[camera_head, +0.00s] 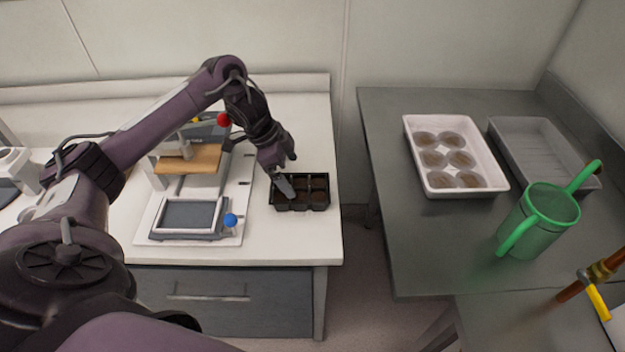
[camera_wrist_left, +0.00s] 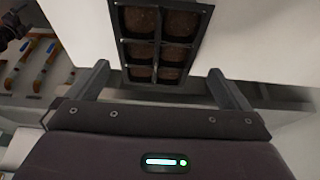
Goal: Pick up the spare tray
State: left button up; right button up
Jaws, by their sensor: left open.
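A small black tray (camera_head: 300,207) with soil-filled cells sits near the right edge of the white bench. In the left wrist view the black tray (camera_wrist_left: 122,50) shows brown soil in several square cells. My left gripper (camera_head: 287,188) reaches down over the tray's left part. It is open, and in the wrist view its fingers (camera_wrist_left: 160,82) stand either side of the tray's near end, not closed on it. Whether they touch the rim cannot be told. An empty grey tray (camera_head: 545,150) lies on the dark table at the right. My right gripper is out of view.
A white tray (camera_head: 413,150) with several round brown pots stands beside the grey tray. A green watering can (camera_head: 540,222) stands in front of them. A press-like device (camera_head: 187,160) with a framed plate (camera_head: 190,215) is left of the black tray. A gap separates bench and table.

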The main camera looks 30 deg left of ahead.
aim_at(299, 187)
pick_arm(q)
jog(key=shift+x, duration=0.8)
jog(key=shift+s+d+f, duration=0.1)
jog(key=shift+d+f, duration=0.15)
jog(key=shift+f, duration=0.35)
jog(key=shift+s+d+f, duration=0.1)
jog(key=shift+d+f, duration=0.2)
jog(key=shift+f, duration=0.3)
jog(key=shift+w+x, duration=0.25)
jog(key=shift+x, duration=1)
jog(key=shift+f, duration=0.25)
jog(key=c, duration=0.8)
jog(key=shift+r, duration=0.1)
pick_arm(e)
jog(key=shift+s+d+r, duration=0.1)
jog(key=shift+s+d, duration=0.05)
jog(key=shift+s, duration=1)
